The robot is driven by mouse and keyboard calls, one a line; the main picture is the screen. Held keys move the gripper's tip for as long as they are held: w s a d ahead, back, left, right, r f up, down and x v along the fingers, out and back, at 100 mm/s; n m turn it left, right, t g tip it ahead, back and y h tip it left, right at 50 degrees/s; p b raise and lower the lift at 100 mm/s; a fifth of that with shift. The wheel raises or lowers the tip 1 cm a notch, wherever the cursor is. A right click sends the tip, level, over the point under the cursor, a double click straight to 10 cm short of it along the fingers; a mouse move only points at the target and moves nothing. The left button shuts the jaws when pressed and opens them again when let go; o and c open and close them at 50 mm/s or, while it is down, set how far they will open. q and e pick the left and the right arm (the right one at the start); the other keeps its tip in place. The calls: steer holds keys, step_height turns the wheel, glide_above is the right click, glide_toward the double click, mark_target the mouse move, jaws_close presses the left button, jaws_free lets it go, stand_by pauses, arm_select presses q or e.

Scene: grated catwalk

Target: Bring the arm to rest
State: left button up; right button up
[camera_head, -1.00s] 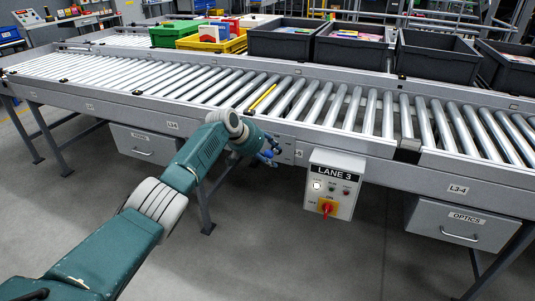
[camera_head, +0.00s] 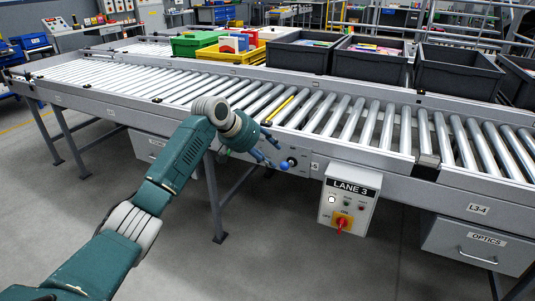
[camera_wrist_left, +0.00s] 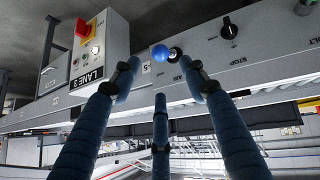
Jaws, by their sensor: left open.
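My left arm reaches in from the lower left in the head view. Its gripper (camera_head: 271,154) is open in front of the conveyor's side panel, with its blue fingers pointing at it. In the left wrist view the fingers (camera_wrist_left: 160,75) are spread, with nothing between them. My right gripper is not in view.
The grey LANE 3 box (camera_head: 349,199) with a red and yellow switch hangs right of the gripper. An OPTICS drawer (camera_head: 477,245) is at the right. The grey floor in front is clear.

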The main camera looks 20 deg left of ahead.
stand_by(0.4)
